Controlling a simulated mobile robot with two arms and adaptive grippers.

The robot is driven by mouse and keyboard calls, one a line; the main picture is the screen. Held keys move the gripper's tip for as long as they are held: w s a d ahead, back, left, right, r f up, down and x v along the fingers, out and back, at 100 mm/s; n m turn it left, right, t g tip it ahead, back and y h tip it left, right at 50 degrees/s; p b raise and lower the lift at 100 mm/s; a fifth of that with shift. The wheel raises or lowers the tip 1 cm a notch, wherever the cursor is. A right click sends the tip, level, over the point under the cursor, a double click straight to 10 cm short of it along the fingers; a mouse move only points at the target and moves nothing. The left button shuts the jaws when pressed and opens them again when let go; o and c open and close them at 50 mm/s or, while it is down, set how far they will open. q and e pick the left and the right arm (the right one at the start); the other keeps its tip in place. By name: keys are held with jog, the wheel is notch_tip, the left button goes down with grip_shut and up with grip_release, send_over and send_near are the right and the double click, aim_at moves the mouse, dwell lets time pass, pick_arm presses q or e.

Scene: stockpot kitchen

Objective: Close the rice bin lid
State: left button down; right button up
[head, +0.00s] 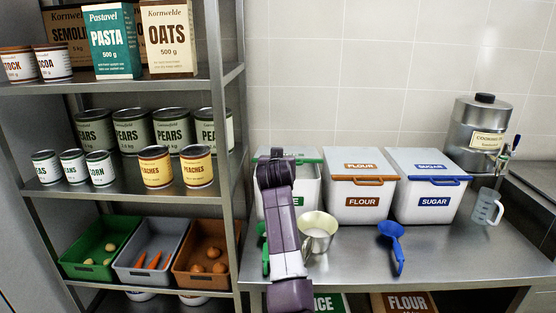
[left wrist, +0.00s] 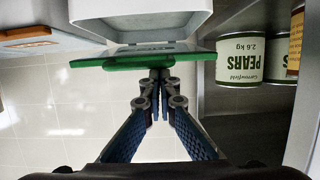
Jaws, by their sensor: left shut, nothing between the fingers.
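The white rice bin (head: 306,190) stands on the steel counter against the tiled wall, left of the flour bin. My left arm hides much of its front and label. Its lid with a green handle bar (head: 309,161) appears raised, with the bar higher than the flour bin's; the exact angle is unclear. In the left wrist view, which is upside down, the green bar (left wrist: 140,60) crosses in front of the white bin. My left gripper (left wrist: 160,76) is shut and empty, its tips close to the bar; contact is unclear. My right gripper is out of view.
A flour bin (head: 351,202) and sugar bin (head: 425,203) stand to the right, lids down. A metal pitcher (head: 318,232), blue scoop (head: 392,240) and measuring jug (head: 486,206) are on the counter (head: 440,255). A shelf rack (head: 229,180) stands close on the left.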

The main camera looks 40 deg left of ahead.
pick_arm(q)
jog(key=shift+r, duration=0.1)
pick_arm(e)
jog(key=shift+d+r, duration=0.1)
